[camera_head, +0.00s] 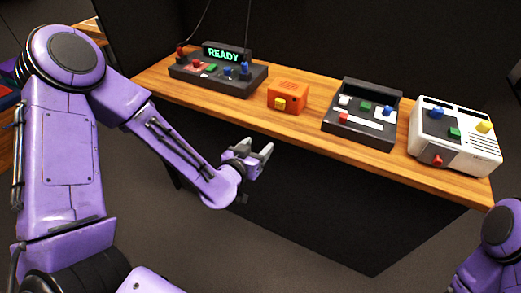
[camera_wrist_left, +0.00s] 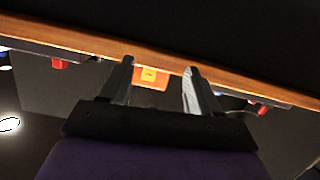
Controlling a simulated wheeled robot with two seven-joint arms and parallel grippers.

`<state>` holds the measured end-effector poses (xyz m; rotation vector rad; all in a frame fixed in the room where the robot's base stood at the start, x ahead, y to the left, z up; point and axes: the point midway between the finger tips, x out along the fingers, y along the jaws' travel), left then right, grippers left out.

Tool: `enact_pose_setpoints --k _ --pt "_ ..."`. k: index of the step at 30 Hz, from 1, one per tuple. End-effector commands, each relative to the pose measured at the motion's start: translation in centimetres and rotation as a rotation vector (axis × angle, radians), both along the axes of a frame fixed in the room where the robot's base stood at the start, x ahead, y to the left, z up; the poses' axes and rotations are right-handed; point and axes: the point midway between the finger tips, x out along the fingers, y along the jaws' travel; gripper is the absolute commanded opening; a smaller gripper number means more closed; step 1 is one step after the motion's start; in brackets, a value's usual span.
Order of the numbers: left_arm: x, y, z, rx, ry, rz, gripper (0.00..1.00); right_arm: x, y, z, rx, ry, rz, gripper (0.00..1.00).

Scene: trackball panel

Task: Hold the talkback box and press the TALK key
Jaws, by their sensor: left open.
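My left gripper (camera_head: 262,155) is open and empty, in front of and below the shelf edge, apart from the box. Its two fingers also show in the left wrist view (camera_wrist_left: 157,80). My right gripper is out of view.
The wooden shelf (camera_head: 312,113) also carries a dark READY panel (camera_head: 220,84) left of the box, a dark console (camera_head: 360,128) and a white console (camera_head: 455,157) on the right. Bare wood lies on both sides of the box. The space before the shelf is clear.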

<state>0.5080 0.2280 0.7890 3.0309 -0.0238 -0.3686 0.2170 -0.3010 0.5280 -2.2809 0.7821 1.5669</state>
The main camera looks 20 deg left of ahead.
Motion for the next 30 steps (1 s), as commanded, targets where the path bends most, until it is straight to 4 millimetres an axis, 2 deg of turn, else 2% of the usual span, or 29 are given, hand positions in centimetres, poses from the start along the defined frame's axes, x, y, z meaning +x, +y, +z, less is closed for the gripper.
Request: enact_pose_setpoints --k 1,3,7,11,18,21,25,30 --pt "1.2 0.0 1.0 0.019 -0.097 -0.007 0.62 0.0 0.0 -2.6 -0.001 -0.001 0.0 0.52" --pt "2.1 0.0 3.7 0.054 -0.192 -0.015 0.62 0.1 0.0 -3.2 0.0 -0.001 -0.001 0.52" --pt "3.1 0.0 6.0 0.084 -0.254 -0.018 0.62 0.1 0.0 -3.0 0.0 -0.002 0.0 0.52" --pt "5.3 0.0 6.1 0.085 -0.251 -0.015 0.62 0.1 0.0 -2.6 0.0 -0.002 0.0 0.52" --pt "10.3 -0.2 6.0 0.084 -0.248 -0.016 0.62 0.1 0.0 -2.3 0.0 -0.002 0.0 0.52" --pt "11.8 -0.2 6.0 0.085 -0.248 -0.018 0.62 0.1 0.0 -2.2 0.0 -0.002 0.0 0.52" --pt "12.7 -0.3 6.0 0.085 -0.247 -0.018 0.62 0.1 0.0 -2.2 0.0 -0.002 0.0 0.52" --pt "12.9 -0.3 6.0 0.085 -0.247 -0.019 0.62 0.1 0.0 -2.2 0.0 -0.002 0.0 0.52"
